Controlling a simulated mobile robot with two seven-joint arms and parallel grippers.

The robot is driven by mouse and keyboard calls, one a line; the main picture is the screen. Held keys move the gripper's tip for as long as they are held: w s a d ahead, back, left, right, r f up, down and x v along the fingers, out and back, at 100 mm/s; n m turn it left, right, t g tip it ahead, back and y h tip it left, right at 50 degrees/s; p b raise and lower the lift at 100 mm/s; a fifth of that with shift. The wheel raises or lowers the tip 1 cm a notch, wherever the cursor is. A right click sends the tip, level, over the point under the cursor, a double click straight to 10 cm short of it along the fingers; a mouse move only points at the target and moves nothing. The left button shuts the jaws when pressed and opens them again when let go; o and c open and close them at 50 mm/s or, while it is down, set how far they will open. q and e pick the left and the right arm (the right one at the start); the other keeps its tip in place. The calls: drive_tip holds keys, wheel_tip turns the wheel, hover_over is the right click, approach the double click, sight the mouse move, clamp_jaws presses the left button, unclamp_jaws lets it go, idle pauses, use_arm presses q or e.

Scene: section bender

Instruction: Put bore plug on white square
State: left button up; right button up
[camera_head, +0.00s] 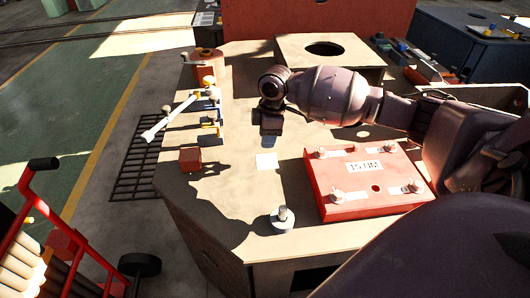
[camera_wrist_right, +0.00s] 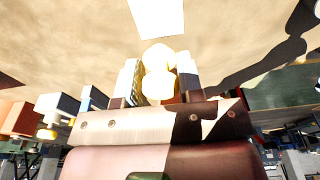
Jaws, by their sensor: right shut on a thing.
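The white square (camera_head: 266,161) lies flat on the beige machine top, left of the red plate. It also shows at the top of the right wrist view (camera_wrist_right: 157,16). My right gripper (camera_head: 271,128) is above the top, just beyond the square. In the right wrist view it is shut on a pale yellow, rounded piece (camera_wrist_right: 158,70), which I take to be the bore plug. That piece is strongly lit, and in the head view my gripper hides it. My left gripper is not in view.
A red plate (camera_head: 366,183) with several bolts lies right of the square. A grey round-based knob (camera_head: 282,219) stands near the front edge. A small red block (camera_head: 190,160), a white-handled tool (camera_head: 168,120) and a copper cylinder (camera_head: 208,66) are at the left.

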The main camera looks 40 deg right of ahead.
sight(267, 162)
wheel_tip(267, 162, down, 6)
drive_tip(key=shift+s+r+b, duration=0.1)
drive_tip(key=shift+b, duration=0.6)
drive_tip(key=shift+f, duration=0.25)
drive_tip(key=shift+r, duration=0.15)
drive_tip(key=o, duration=0.5)
drive_tip(key=shift+f, duration=0.2)
drive_tip(key=shift+c, duration=0.2)
drive_tip(key=o, duration=0.4)
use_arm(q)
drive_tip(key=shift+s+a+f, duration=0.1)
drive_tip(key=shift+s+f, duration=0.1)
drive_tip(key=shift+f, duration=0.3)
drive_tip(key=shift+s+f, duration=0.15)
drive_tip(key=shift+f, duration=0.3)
use_arm(e)
drive_tip(key=shift+o, duration=0.2)
